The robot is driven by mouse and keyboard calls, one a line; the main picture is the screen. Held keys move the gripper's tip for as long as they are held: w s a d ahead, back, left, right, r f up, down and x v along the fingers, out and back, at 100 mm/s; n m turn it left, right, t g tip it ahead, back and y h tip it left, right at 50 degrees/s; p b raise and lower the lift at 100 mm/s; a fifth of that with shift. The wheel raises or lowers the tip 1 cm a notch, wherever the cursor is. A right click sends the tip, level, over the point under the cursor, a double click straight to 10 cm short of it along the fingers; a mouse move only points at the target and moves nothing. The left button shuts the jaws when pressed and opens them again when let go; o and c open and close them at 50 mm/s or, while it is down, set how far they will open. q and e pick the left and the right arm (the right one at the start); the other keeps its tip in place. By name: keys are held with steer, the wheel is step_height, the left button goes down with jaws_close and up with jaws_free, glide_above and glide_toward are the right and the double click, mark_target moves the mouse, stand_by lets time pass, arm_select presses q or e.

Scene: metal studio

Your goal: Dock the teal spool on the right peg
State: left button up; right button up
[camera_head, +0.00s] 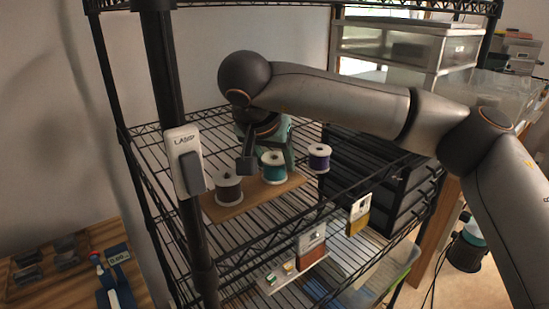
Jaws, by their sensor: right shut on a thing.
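The teal spool (273,168) has white flanges and stands upright at the right part of a wooden board (240,203) on the wire shelf. My right gripper (266,158) reaches down from above and behind, with a dark fingertip at the spool's left side. It is shut on the teal spool. The right peg is hidden, and I cannot tell whether the spool is seated on it. A grey-brown spool (228,189) stands on the board's left part. My left gripper is out of view.
A purple spool (319,158) stands right of the board. A black shelf post with a white labelled switch box (184,160) rises in front at left. Dark drawers (365,165) fill the shelf's right side. Wire shelf (165,150) is bare behind the board at left.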

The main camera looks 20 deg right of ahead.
steer(key=shift+f, duration=0.15)
steer(key=o, duration=1.1)
steer(key=shift+c, duration=0.2)
